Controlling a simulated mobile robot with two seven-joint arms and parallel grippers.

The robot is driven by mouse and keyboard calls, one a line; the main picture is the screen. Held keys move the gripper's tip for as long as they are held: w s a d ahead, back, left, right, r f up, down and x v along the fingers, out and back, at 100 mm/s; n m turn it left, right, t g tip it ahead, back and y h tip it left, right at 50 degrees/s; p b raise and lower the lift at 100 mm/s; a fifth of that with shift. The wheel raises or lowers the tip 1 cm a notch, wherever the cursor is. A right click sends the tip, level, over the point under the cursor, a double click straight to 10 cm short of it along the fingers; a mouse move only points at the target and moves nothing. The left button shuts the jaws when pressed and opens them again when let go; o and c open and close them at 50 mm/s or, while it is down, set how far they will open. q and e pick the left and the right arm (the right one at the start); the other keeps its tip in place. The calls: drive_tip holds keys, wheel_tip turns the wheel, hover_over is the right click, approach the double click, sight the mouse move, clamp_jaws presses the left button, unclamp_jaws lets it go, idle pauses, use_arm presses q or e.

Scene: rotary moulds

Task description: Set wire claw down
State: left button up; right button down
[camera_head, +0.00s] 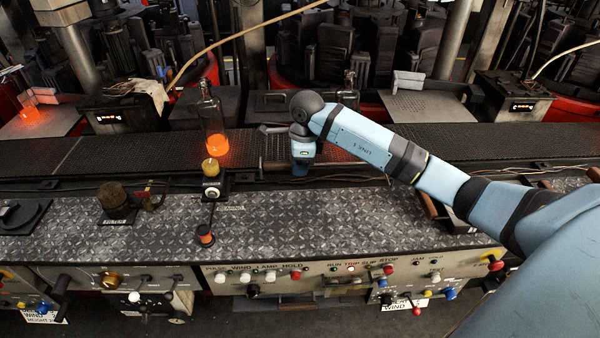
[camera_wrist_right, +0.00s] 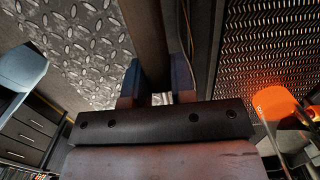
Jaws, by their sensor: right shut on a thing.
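My right gripper (camera_head: 302,168) points down over the back edge of the front console, near the dark mesh conveyor. In the right wrist view its two blue fingers (camera_wrist_right: 157,90) are shut on a brown bar, which I take to be the handle of the wire claw (camera_wrist_right: 148,40). The bar runs away from the fingers toward the top of that view. The claw's wire end is not clear in either view, and in the head view the gripper and wrist hide most of the tool. My left gripper is not in view.
A glass bottle (camera_head: 213,125) with a glowing orange base stands left of the gripper. The mesh conveyor (camera_head: 120,150) runs behind the tread-plate console top (camera_head: 330,215). A small post with a yellow top (camera_head: 210,170) stands near the bottle. The plate before the gripper is clear.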

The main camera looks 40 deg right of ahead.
wheel_tip(320, 180, down, 3)
drive_tip(key=shift+f, duration=0.15)
drive_tip(key=c, duration=1)
unclamp_jaws()
drive_tip(key=shift+f, duration=0.1)
drive_tip(key=shift+o, duration=0.2)
drive_tip(key=shift+r, duration=0.2)
drive_tip(key=shift+d+r, duration=0.1)
drive_tip(key=shift+r, duration=0.2)
drive_tip(key=r, duration=0.7)
drive_tip(key=r+b, duration=0.1)
drive_tip(key=r, duration=0.3)
drive_tip(key=shift+s+d+r, duration=0.15)
drive_tip(key=shift+s+d, duration=0.15)
drive_tip(key=shift+d, duration=0.1)
